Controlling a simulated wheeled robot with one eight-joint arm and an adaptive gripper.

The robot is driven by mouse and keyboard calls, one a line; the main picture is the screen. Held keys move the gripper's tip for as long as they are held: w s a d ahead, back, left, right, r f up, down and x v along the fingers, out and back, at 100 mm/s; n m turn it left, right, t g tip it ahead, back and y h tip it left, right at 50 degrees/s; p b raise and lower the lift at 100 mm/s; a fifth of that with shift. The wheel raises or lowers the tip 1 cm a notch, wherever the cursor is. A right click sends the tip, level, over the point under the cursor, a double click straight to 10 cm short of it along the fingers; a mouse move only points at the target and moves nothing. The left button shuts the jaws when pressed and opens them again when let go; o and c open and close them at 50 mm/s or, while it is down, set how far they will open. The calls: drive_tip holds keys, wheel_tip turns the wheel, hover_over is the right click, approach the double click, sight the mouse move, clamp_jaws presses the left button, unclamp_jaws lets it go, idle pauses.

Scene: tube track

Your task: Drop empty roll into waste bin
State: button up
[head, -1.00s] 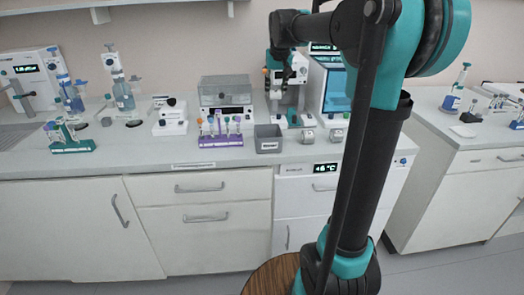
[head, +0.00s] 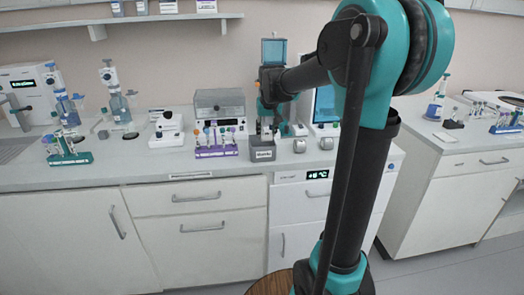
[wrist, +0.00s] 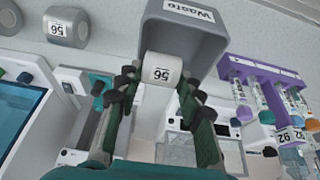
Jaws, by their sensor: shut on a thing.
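The waste bin (head: 262,154) is a small grey open box with a white label, near the front of the counter. In the wrist view the bin (wrist: 205,45) shows at the top with its "Waste" label. In the head view my gripper (head: 267,128) is just above and behind the bin, and the held roll cannot be made out.
Two other grey-white rolls, one near (head: 299,146) and one farther right (head: 326,143), stand right of the bin. A purple tube rack (head: 217,152) stands close on its left. A device with a blue screen (head: 324,105) is behind the rolls.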

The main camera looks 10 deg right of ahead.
drive_tip(key=shift+f, duration=0.3)
drive_tip(key=o, duration=0.9)
drive_tip(key=shift+r, duration=0.1)
drive_tip(key=v, duration=1.2)
drive_tip(key=s+d+f, duration=0.2)
drive_tip(key=s+f, duration=1)
drive_tip(key=f, duration=0.2)
drive_tip(key=s+d+f, duration=0.2)
drive_tip(key=s+f, duration=1.1)
drive_tip(key=f, duration=0.2)
drive_tip(key=shift+s, duration=0.2)
